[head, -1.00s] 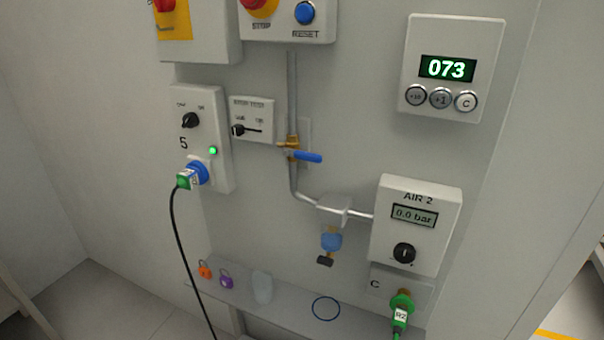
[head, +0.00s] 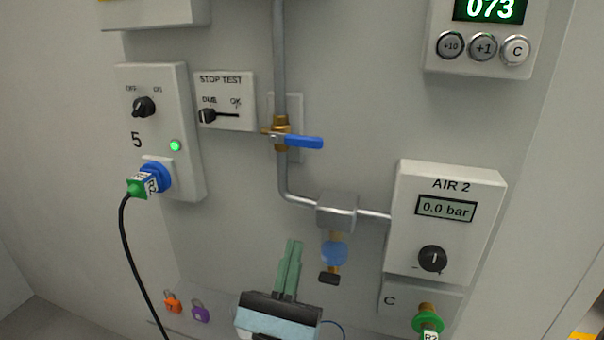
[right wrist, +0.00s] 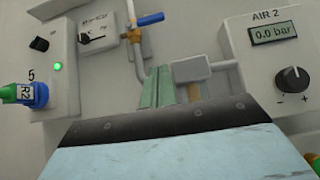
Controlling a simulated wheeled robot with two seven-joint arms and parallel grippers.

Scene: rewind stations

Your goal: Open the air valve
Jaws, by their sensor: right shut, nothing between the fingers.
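The air valve (head: 281,136) is a brass body on a grey vertical pipe. Its blue lever (head: 302,142) points right, across the pipe. In the right wrist view the blue lever (right wrist: 150,19) is at the top, beyond my fingers. My right gripper (head: 292,243) is shut and empty, with green fingers pointing up, below the valve and apart from it. In the right wrist view its fingers (right wrist: 158,72) hide part of the pipe fitting. The AIR 2 display (head: 445,208) reads 0.0 bar. My left gripper is not in view.
A grey fitting with a blue bowl (head: 334,253) hangs close right of my right fingers. The AIR 2 box (head: 449,225) stands out at right, the station 5 switch box (head: 161,132) at left. An orange padlock (head: 172,301) and a purple padlock (head: 200,311) are at lower left.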

